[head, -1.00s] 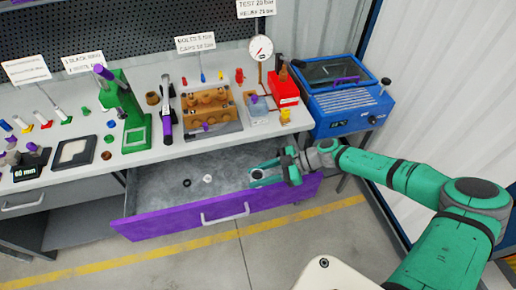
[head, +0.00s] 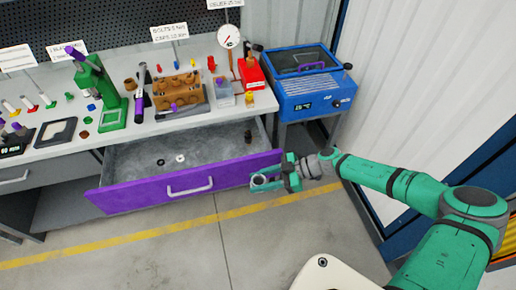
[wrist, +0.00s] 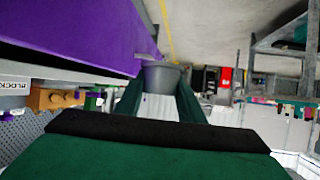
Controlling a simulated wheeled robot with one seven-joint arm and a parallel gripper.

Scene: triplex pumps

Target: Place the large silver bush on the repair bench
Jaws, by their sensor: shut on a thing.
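The large silver bush (wrist: 162,76) is a grey, round, cup-like piece between the fingers of my gripper (wrist: 160,95) in the wrist view. In the head view my gripper (head: 268,181) is shut on the bush (head: 261,180), just right of the open drawer's front and lower than the bench top. The fingers hide part of the bush. The workbench (head: 172,124) has a pale top and stands at the left and centre of the head view, above the drawer. I cannot tell from a label whether it is the repair bench.
The open drawer has a purple front (head: 190,181) and holds a black ring (head: 160,162), a white ring (head: 181,158) and a small dark piece (head: 248,137).

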